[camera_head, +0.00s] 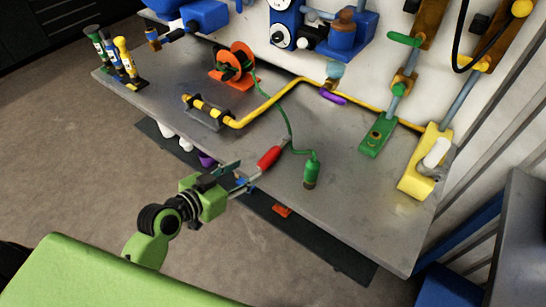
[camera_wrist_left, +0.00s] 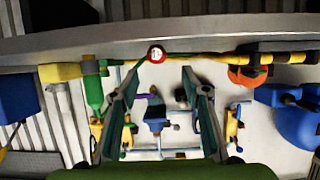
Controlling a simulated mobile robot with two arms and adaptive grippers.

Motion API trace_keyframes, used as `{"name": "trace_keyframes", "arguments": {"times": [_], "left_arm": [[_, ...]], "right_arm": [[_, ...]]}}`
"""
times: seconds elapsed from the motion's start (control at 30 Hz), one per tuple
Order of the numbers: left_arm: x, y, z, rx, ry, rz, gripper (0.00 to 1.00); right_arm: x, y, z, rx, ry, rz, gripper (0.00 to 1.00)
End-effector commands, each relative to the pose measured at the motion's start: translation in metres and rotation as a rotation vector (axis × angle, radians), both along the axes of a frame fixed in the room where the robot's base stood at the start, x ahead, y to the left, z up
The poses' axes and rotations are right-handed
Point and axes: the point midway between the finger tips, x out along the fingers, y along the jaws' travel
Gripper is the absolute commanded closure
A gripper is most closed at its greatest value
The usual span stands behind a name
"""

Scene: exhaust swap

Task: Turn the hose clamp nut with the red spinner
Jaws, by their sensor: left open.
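The red spinner (camera_head: 269,158) lies near the front edge of the grey workbench, its pale shaft pointing to the back right. In the left wrist view its red end (camera_wrist_left: 156,54) shows as a ring with a pale centre, beyond and between the fingertips. My left gripper (camera_head: 240,179) is open and empty at the bench's front edge, just short of the spinner. Its two fingers also show in the left wrist view (camera_wrist_left: 155,84), apart from the spinner. A bent yellow pipe (camera_head: 265,106) runs across the bench. I cannot make out the hose clamp nut. My right gripper is not in view.
A green-tipped cable (camera_head: 311,172) lies right of the spinner, leading from an orange reel (camera_head: 235,63). Green (camera_head: 378,138) and yellow (camera_head: 415,176) blocks stand at right. The bench's front right is clear.

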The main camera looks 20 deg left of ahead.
Motion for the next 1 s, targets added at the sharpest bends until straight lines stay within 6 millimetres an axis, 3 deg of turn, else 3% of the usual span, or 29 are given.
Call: {"name": "trace_keyframes", "arguments": {"times": [0.1,0.23,0.47,0.8,1.0], "left_arm": [[0.024,-0.008,-0.007,-0.004,-0.001,0.002,0.58],[0.04,-0.015,-0.015,-0.003,0.0,0.002,0.58],[0.053,-0.02,-0.02,-0.001,0.001,0.002,0.58],[0.09,-0.038,-0.031,-0.001,0.001,0.002,0.58],[0.095,-0.04,-0.035,0.001,0.001,0.001,0.58]], "right_arm": [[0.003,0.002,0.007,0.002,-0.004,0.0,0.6],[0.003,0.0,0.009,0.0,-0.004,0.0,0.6],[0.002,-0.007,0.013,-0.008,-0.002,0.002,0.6],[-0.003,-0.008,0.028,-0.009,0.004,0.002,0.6],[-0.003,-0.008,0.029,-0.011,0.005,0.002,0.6]]}}
